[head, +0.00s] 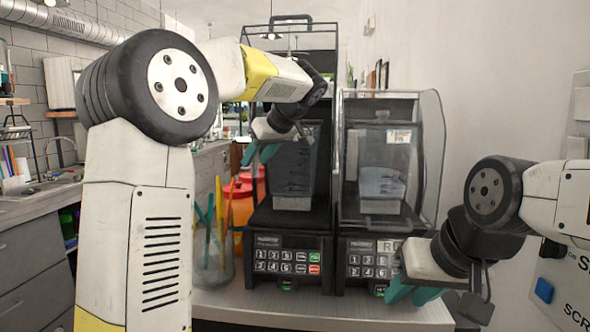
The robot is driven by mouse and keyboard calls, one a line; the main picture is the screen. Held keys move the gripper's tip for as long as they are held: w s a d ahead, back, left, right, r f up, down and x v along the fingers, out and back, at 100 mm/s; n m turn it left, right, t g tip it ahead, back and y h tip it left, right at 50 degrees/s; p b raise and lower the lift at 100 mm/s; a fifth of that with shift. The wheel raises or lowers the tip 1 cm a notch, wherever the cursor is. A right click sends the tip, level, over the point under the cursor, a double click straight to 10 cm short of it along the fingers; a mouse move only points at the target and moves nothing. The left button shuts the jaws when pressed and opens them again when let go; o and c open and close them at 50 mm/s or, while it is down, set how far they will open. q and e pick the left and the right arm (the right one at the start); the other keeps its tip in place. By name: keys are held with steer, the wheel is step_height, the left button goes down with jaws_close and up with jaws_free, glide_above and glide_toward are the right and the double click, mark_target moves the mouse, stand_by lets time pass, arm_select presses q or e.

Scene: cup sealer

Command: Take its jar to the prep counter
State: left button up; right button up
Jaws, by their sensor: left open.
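Two blenders stand side by side on a counter. The left blender's clear jar (294,185) sits upright on its black base (287,262), with the hood (325,45) raised above. The right blender's jar (381,185) stands inside its closed clear hood (430,150). My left gripper (262,152) is open at the upper left side of the left jar; whether it touches the jar I cannot tell. My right gripper (413,292) is low in front of the right blender's keypad, with its teal fingertips apart and nothing seen between them. I cannot tell which surface is the prep counter.
Orange containers with red lids (240,198) and a clear vessel holding coloured sticks (212,250) stand left of the blenders. The front strip of the counter (320,308) is bare. A white wall is at the right, with a panel with a blue button (544,290).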

arm_select(q)
steer(key=shift+x, duration=0.95)
steer(key=shift+c, duration=0.2)
jaws_close()
steer(key=shift+r, duration=0.2)
stand_by(0.3)
